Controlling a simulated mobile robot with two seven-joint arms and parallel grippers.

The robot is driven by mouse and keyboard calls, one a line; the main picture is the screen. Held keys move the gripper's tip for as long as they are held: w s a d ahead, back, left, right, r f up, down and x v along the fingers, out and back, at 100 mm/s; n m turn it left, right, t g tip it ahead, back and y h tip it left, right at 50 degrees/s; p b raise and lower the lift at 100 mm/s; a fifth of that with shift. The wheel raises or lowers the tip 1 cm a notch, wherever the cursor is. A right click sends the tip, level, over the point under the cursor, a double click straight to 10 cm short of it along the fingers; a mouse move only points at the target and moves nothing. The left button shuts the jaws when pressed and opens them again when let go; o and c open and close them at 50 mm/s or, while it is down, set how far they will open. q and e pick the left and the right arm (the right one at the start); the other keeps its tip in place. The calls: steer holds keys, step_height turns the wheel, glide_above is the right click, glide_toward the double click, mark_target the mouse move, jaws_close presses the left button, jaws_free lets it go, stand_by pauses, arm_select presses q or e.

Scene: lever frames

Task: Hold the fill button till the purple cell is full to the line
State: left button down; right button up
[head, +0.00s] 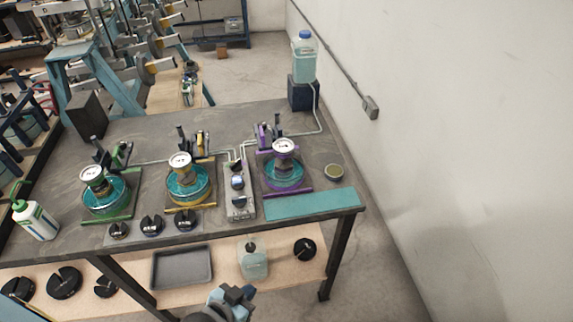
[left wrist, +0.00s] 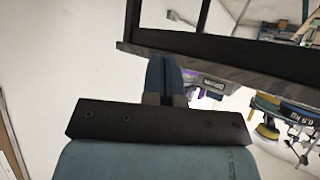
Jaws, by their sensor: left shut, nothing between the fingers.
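The purple cell (head: 284,174) stands at the right of the bench, a clear round dish of teal liquid with a white-faced gauge (head: 283,146) above it. Its fill line is too small to make out. A grey control panel (head: 240,205) with dark round controls lies just left of it; I cannot tell which one is the fill button. My left gripper (head: 238,293) is low in front of the bench, apart from the panel and cell. It is shut and empty; its fingers also show in the left wrist view (left wrist: 165,78). My right gripper is not in view.
A yellow cell (head: 187,190) and a green cell (head: 103,195) stand to the left. A bottle of blue liquid (head: 304,62) stands on a dark block at the back. A teal mat (head: 312,203) lies at the front right edge. Black weights (head: 152,224) line the front.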

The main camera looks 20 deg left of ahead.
arm_select(q)
steer(key=w+r+m+g+b, duration=0.1)
steer(key=w+r+m+g, duration=0.1)
steer(key=w+m, duration=0.3)
steer(key=w+r+m+g+h+b, duration=0.1)
steer(key=w+r+m+g, duration=0.1)
steer(key=w+m, duration=0.3)
steer(key=w+d+r+m+g+b, duration=0.1)
steer(key=w+m, duration=0.4)
steer(key=w, duration=0.5)
steer(key=shift+w+d+r+g+h+b, duration=0.1)
steer(key=shift+w+r+g+h+b, duration=0.1)
steer(key=shift+r+g+h+b, duration=0.3)
step_height(320, 180, up, 18)
steer(key=m+g+y+b, duration=0.3)
steer(key=m+g+y, duration=0.2)
steer(key=m, duration=0.7)
glide_above(236, 179)
steer(key=shift+f, duration=0.15)
step_height(236, 179, down, 14)
steer(key=shift+r+p, duration=0.1)
steer(key=shift+p, duration=0.3)
steer(key=shift+s, duration=0.1)
